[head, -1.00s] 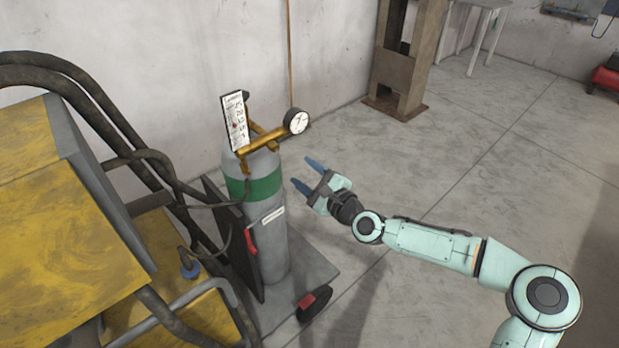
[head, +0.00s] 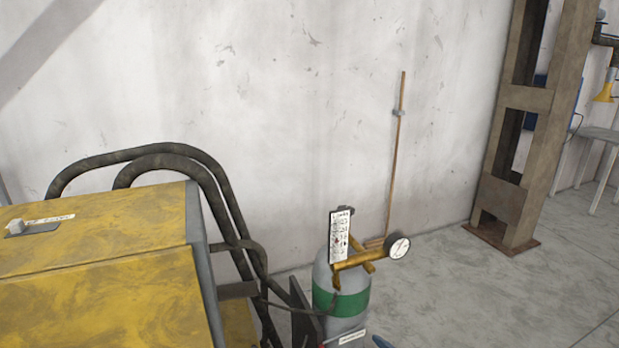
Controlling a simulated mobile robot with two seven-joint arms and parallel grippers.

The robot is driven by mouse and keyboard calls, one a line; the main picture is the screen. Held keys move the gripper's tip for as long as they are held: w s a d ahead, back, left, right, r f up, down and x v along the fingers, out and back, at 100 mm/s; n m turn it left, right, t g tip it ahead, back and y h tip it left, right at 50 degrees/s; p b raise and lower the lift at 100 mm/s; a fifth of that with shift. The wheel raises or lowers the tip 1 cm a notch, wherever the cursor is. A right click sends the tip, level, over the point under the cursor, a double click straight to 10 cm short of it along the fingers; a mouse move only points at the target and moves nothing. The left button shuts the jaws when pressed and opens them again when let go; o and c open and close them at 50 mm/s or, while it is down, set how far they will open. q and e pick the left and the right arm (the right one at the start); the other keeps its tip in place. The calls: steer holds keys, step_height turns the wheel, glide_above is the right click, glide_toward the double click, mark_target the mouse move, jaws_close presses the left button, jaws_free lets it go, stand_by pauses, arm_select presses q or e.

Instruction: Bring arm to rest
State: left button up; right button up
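My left gripper and arm are not in view.
A grey gas cylinder (head: 342,277) with a green band carries a brass regulator, a round gauge (head: 398,247) and a white scale plate. A yellow machine (head: 100,260) with black hoses fills the left. A rusty steel frame (head: 515,130) stands right. Floor between is clear.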

steer(key=s+a+f+n+g+p, duration=0.1)
steer(key=s+a+f+n+g, duration=0.35)
steer(key=s+f, duration=0.4)
steer(key=s+a+f+n+g+p, duration=0.1)
steer(key=s+a+f+n+g, duration=0.35)
steer(key=f, duration=0.75)
arm_select(q)
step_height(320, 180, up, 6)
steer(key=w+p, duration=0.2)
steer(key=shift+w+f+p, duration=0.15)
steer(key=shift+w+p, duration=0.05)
steer(key=shift+p, duration=0.15)
arm_select(e)
steer(key=s+d+f+n+g+h, duration=0.1)
steer(key=s+d+f+n+g, duration=0.1)
steer(key=s, duration=1)
steer(key=s+d+f+n+g+h, duration=0.1)
steer(key=s+f+n, duration=0.4)
steer(key=s, duration=0.7)
step_height(320, 180, down, 2)
steer(key=d+g, duration=0.1)
steer(key=g, duration=0.1)
steer(key=shift+s+g+h, duration=0.3)
steer(key=shift+s+g, duration=0.05)
steer(key=shift+g, duration=0.05)
steer(key=shift+c, duration=1)
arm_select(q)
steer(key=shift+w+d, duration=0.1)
arm_select(e)
steer(key=shift+d, duration=0.1)
